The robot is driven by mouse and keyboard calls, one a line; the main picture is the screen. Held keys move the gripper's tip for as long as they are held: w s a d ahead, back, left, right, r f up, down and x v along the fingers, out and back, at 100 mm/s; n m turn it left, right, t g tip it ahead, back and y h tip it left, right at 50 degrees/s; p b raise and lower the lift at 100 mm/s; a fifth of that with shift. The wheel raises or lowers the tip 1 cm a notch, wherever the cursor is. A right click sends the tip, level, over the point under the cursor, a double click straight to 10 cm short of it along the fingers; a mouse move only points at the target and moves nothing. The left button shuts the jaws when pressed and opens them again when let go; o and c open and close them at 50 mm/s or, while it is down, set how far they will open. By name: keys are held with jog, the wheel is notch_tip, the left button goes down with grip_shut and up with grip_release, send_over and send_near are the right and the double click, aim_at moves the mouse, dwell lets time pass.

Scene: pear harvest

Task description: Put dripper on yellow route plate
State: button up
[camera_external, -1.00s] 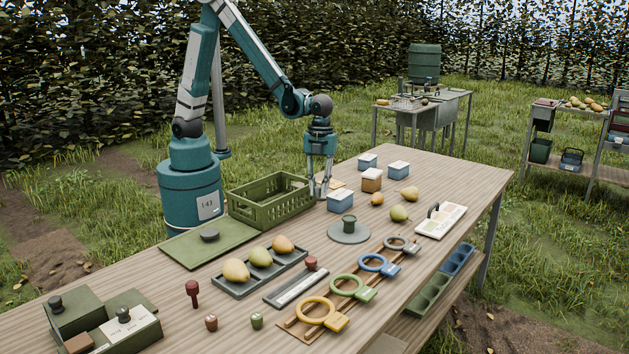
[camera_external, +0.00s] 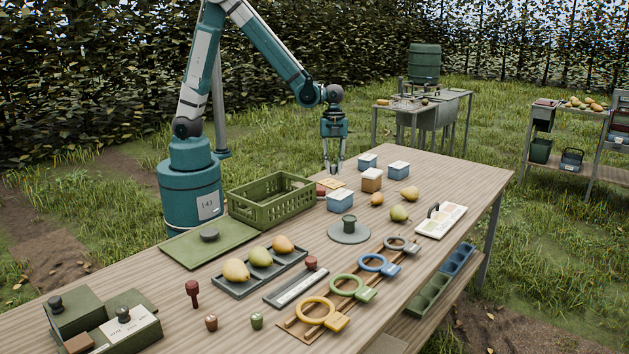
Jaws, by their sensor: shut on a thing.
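My gripper (camera_external: 333,171) points down above the far part of the table, behind the blue box with a pale lid. Its fingers are close together on something at the tips, which I take to be the dripper; it is too small to make out.
A red piece (camera_external: 320,190) lies beside the yellow-orange plate, next to the green crate (camera_external: 272,205). A round grey stand (camera_external: 349,236) is nearer the front.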

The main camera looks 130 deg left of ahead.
jog(key=s+a+n, duration=0.2)
jog(key=s+a, duration=0.7)
jog(key=a, duration=0.2)
jog(key=shift+s+a, duration=0.2)
jog(key=shift+s, duration=0.1)
jog(key=shift+r, duration=0.1)
jog(key=b, duration=0.1)
send_over(332, 183)
jog(key=shift+s+f, duration=0.15)
jog(key=shift+f, duration=3)
jog(key=shift+f, duration=0.1)
jog(key=shift+f+b, duration=0.45)
jog(key=shift+f, duration=1.3)
jog(key=shift+f, duration=0.2)
jog(key=o, duration=0.7)
jog(key=shift+r, duration=0.3)
jog(key=shift+s+a+r+p, duration=0.2)
jog(key=shift+r+p, duration=0.15)
jog(key=shift+r, duration=1.6)
jog(key=shift+s+a+r+p, duration=0.1)
jog(key=shift+s+r+p, duration=0.2)
jog(key=shift+r, duration=1.65)
jog(key=shift+s+a+r+p, duration=0.1)
jog(key=shift+r+p, duration=0.3)
jog(key=shift+r, duration=1.55)
